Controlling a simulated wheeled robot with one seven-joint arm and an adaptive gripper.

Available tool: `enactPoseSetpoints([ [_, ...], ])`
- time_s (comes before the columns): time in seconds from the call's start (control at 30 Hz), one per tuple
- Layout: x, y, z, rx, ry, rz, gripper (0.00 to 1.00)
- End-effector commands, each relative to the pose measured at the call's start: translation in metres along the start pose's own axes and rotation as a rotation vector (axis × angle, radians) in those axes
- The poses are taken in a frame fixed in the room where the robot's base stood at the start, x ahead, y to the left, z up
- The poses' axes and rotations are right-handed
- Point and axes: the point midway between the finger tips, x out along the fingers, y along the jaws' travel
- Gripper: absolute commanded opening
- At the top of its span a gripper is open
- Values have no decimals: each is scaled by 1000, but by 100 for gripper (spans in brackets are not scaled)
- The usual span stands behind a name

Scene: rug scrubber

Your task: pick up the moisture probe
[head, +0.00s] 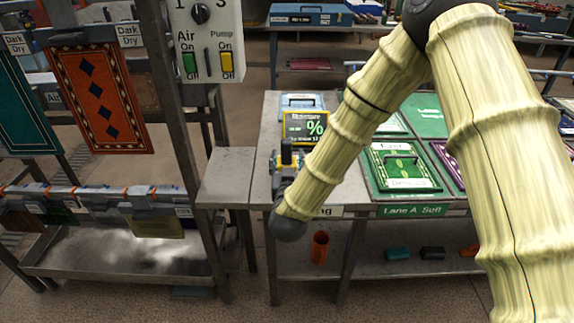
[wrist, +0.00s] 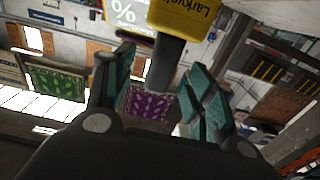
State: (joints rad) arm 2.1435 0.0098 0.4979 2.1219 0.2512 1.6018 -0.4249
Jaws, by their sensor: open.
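The moisture probe, as I take it, has a yellow body with lettering (wrist: 184,14) and a dark shaft (wrist: 165,62). In the wrist view the shaft stands between the two teal fingers of my gripper (wrist: 160,72). The fingers are spread, with a visible gap on the shaft's left; on the right the gap is narrow and contact is unclear. In the head view a small yellow and dark shape, likely the probe (head: 287,154), is at the bench's left end, just beyond my arm's dark end joint. My gripper is hard to make out there.
A moisture display with a green % sign (head: 308,127) stands just behind. Framed green rug samples (head: 403,167) lie to the right, partly behind my arm. A grey side shelf (head: 227,178) and a post with a switch box (head: 208,40) are left. An orange cup (head: 320,247) is below.

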Motion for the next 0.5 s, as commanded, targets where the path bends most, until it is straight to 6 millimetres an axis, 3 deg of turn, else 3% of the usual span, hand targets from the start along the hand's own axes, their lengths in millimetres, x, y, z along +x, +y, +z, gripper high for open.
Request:
enactPoseSetpoints([
  [0.17,10,1,-1,1,0,2,55],
  [0.5,50,-1,-1,1,-1,4,55],
])
